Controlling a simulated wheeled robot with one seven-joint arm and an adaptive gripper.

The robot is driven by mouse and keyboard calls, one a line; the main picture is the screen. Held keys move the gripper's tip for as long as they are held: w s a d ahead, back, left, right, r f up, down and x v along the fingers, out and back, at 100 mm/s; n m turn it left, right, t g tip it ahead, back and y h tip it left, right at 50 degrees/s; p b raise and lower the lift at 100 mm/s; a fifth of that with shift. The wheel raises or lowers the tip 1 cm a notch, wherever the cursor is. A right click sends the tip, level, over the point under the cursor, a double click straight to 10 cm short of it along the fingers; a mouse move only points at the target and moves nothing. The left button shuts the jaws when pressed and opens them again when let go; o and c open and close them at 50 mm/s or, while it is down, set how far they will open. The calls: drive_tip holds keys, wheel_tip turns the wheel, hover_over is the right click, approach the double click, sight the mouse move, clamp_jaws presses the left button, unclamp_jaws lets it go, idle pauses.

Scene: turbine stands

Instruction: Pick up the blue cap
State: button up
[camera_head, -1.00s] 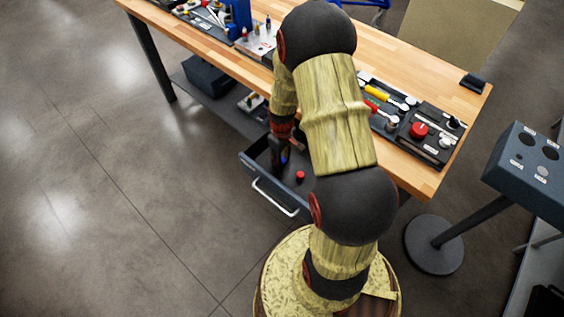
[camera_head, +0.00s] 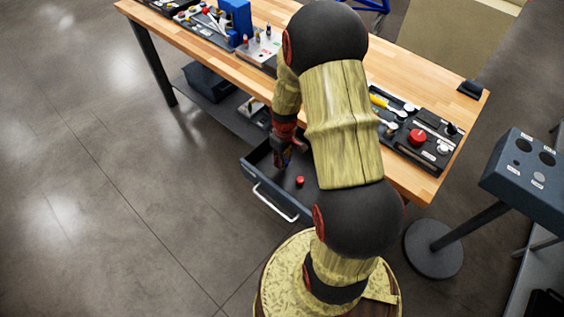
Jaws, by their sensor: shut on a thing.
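My gripper (camera_head: 282,160) points down at the open drawer (camera_head: 248,172) under the workbench. It is shut on a small blue thing (camera_head: 287,158), which looks like the blue cap. The gripper's dark fingers cover most of it, so its shape and its exact height above the drawer floor are hard to tell. A red cap (camera_head: 300,181) lies on the drawer floor to the right of and below the gripper, apart from it.
The drawer's white handle (camera_head: 272,204) faces me. The wooden workbench (camera_head: 410,75) spans above, with a tool tray (camera_head: 425,135) at right. A blue stand (camera_head: 235,18) is at the back left. A grey pedestal panel (camera_head: 525,165) stands at right. Floor at left is clear.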

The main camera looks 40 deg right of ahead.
drive_tip(key=s+d+r+p, duration=0.1)
drive_tip(key=s+r, duration=0.3)
drive_tip(key=s, duration=0.2)
drive_tip(key=s+r+p, duration=0.2)
drive_tip(key=s+r, duration=0.2)
drive_tip(key=s, duration=0.3)
drive_tip(key=shift+d+r, duration=0.4)
drive_tip(key=shift+o, duration=1)
clamp_jaws()
drive_tip(key=shift+w, duration=0.1)
